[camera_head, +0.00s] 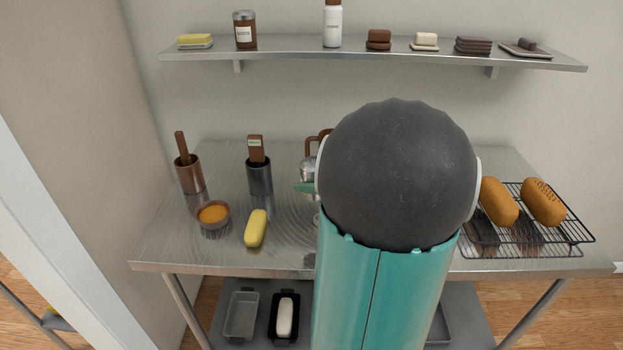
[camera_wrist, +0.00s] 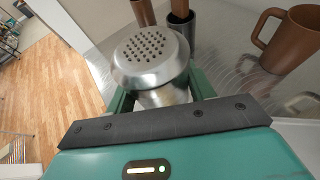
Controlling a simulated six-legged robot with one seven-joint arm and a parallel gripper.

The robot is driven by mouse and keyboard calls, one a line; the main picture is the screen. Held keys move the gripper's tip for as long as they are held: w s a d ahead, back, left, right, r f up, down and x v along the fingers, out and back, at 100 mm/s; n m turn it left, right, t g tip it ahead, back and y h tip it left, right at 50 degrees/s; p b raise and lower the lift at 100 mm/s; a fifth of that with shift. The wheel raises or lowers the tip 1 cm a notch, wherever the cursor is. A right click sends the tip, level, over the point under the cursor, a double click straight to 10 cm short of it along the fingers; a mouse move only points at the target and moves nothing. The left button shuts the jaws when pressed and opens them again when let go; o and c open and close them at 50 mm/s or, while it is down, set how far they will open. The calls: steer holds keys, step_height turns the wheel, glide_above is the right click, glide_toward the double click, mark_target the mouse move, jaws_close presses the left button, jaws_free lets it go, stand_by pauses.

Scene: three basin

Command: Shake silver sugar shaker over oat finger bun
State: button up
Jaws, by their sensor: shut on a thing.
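The silver sugar shaker (camera_wrist: 150,55) has a perforated domed lid and sits between the fingers of my gripper (camera_wrist: 160,92), which is shut on it. In the wrist view its holed top shows. In the head view a small part of the shaker (camera_head: 307,170) shows left of my arm, with a green finger beside it; the rest is hidden. Two brown finger buns lie on the black wire rack at the right: a left one (camera_head: 498,202) and a right one (camera_head: 543,203) with specks on top, perhaps the oat finger bun. The shaker is well left of both.
On the steel table (camera_head: 170,245) stand a copper pot (camera_head: 189,175), a dark pot (camera_head: 259,178), an orange-filled bowl (camera_head: 213,215) and a pale yellow roll (camera_head: 256,228). A brown mug (camera_wrist: 290,38) is near the shaker. A shelf (camera_head: 280,50) with several goods runs behind.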

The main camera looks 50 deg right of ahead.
steer(key=o, duration=0.4)
steer(key=c, duration=0.4)
